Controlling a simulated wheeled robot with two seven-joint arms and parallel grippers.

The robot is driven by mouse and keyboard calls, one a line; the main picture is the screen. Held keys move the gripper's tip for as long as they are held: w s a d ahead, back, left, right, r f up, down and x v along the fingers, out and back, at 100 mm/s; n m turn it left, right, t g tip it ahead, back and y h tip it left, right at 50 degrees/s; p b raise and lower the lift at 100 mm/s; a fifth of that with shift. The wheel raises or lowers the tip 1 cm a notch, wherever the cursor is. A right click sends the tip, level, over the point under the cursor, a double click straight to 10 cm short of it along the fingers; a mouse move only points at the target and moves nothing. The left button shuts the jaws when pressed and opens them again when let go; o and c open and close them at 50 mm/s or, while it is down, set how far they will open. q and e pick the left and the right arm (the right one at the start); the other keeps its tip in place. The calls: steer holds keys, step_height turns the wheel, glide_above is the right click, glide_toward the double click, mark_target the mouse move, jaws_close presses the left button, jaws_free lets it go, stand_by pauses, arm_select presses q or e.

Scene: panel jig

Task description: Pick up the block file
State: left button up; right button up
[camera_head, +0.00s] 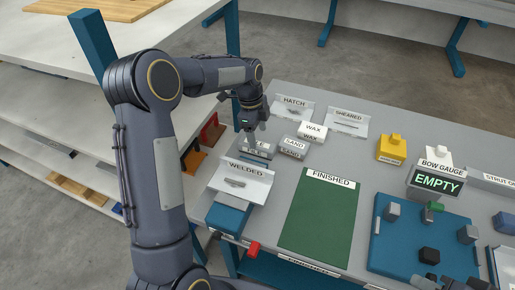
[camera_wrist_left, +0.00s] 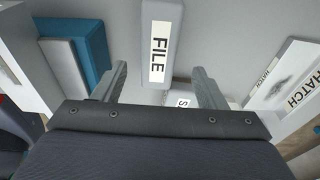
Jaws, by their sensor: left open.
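The block file is a grey block with a white FILE label (camera_wrist_left: 158,45), upper middle in the left wrist view. In the head view the file (camera_head: 260,148) sits on the grey table, partly hidden by my left gripper (camera_head: 253,126). That gripper is just above the file's far end. In the left wrist view my left gripper (camera_wrist_left: 160,75) is open, its two fingers on either side of the block's line, with nothing between them. Dark parts at the bottom right of the head view look like my right gripper (camera_head: 452,283); its jaws are unclear.
The SAND blocks (camera_head: 292,147) and WAX blocks (camera_head: 312,131) stand close right of the file. The HATCH tray (camera_head: 293,106) is behind, the WELDED tray (camera_head: 240,181) in front. A green FINISHED mat (camera_head: 318,220) lies clear. A blue fixture board (camera_head: 400,252) is at right.

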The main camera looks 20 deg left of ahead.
arm_select(q)
step_height(320, 180, down, 6)
steer(key=shift+s+r+p, duration=0.1)
steer(key=shift+r+p, duration=0.15)
steer(key=shift+p, duration=0.1)
steer(key=c, duration=1.3)
steer(key=shift+r, duration=0.1)
step_height(320, 180, up, 10)
